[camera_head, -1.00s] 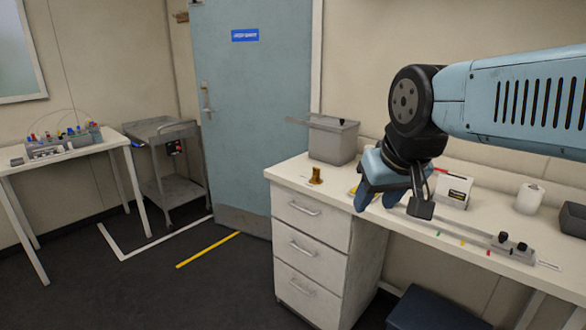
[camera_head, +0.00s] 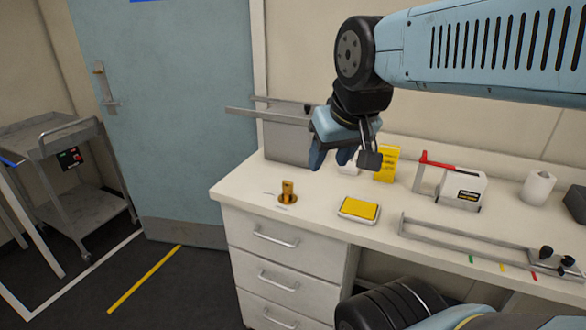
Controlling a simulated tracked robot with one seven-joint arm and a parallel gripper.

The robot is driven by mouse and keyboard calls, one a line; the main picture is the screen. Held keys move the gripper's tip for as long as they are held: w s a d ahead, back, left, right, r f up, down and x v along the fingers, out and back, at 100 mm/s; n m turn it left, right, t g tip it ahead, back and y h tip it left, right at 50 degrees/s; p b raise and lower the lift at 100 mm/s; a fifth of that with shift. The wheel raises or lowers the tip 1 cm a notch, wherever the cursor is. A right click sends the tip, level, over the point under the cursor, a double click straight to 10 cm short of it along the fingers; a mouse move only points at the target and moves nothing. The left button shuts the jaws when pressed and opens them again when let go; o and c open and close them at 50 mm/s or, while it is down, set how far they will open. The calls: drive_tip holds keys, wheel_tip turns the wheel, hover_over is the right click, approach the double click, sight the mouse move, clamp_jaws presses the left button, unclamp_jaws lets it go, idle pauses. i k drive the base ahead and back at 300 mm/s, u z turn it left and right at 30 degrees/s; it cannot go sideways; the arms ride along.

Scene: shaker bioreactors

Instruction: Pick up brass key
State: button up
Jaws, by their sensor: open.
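A small brass object (camera_head: 287,193), which I take for the brass key, stands upright on a round base on the white counter (camera_head: 235,189), near its left front corner. My gripper (camera_head: 334,160) is in the air above the counter, to the right of and higher than the brass object, apart from it.
A grey bin (camera_head: 285,140) stands behind. A blue door (camera_head: 165,110) and a grey cart (camera_head: 60,180) are at left.

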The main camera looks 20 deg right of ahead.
sight(288, 186)
drive_tip(key=z, duration=0.7)
drive_tip(key=i, duration=0.1)
drive_tip(key=u, duration=1.5)
drive_tip(key=k, duration=1.25)
drive_tip(key=z, duration=0.5)
drive_tip(key=i, duration=1)
